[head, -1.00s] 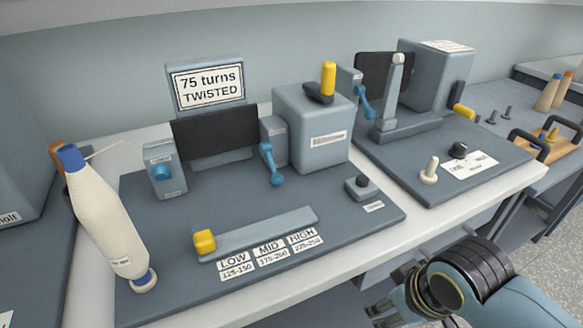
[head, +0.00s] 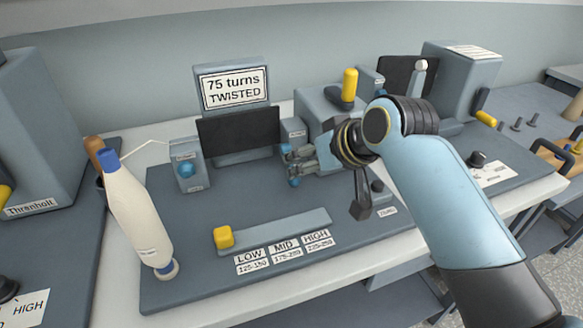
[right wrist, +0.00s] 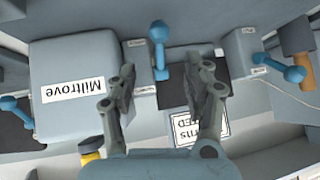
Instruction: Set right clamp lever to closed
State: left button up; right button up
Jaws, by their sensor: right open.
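The right clamp (head: 294,130) is a grey block beside the dark screen. Its blue lever shows just below the block; its round knob (head: 294,182) hangs low and the rest is partly hidden by my gripper. In the right wrist view the lever (right wrist: 158,45) lies ahead between the fingers, apparently untouched. My right gripper (head: 290,158) is open at the lever; it also shows in the right wrist view (right wrist: 168,75). The left clamp (head: 188,178) has a blue lever knob (head: 187,169) facing front. My left gripper is out of view.
A grey box (head: 318,102) with a yellow-handled lever (head: 349,85) stands close to the right clamp, partly behind my arm. A slider with a yellow knob (head: 224,237) lies in front.

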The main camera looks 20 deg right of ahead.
aim_at(290, 166)
jog(key=x, duration=0.8)
jog(key=shift+a, duration=0.1)
grip_shut()
